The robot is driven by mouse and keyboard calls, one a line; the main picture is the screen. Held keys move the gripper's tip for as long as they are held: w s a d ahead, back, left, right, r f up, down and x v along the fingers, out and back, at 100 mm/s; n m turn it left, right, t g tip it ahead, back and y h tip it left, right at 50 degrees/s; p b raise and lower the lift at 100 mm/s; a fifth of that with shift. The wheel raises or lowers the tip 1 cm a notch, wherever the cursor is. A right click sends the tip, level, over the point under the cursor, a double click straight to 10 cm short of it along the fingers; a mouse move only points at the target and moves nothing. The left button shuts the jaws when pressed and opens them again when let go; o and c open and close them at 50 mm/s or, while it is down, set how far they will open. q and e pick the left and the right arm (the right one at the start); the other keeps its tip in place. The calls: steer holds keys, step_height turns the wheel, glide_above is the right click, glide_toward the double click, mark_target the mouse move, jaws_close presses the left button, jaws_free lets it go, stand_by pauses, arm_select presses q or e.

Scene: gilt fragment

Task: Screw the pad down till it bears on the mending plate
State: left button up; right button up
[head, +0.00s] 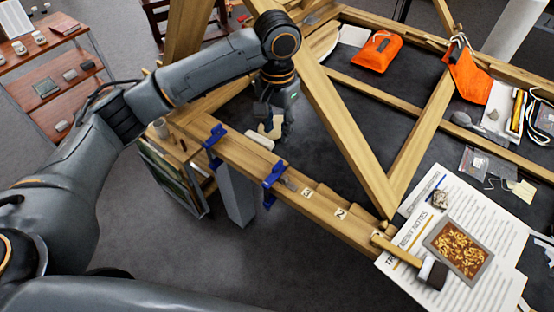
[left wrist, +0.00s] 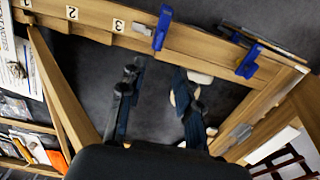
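Two blue clamps sit on the near rail (head: 240,154) of the wooden frame: one at the left (head: 213,140), one to its right (head: 272,174). Both also show in the left wrist view, the first (left wrist: 248,62) near the frame corner and the second (left wrist: 162,28) by label 3. I cannot make out a pad on either. A silver plate (left wrist: 240,133), perhaps the mending plate, lies on a side rail in the left wrist view. My left gripper (head: 274,130) is behind the near rail, fingers downward. Its fingers (left wrist: 158,75) are apart with nothing between them. My right gripper is not in view.
Cream pieces (head: 262,140) lie close beyond the near rail. A diagonal beam (head: 345,140) rises right of my left gripper. Papers (head: 480,220) with a gilt fragment (head: 458,248) lie at the right, with orange pouches (head: 376,50) behind. A shelf cart (head: 50,75) stands far left.

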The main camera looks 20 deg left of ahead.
mark_target(277, 164)
arm_select(q)
step_height(277, 164, down, 14)
steer(key=p, duration=0.3)
steer(key=shift+r, duration=0.25)
jaws_close()
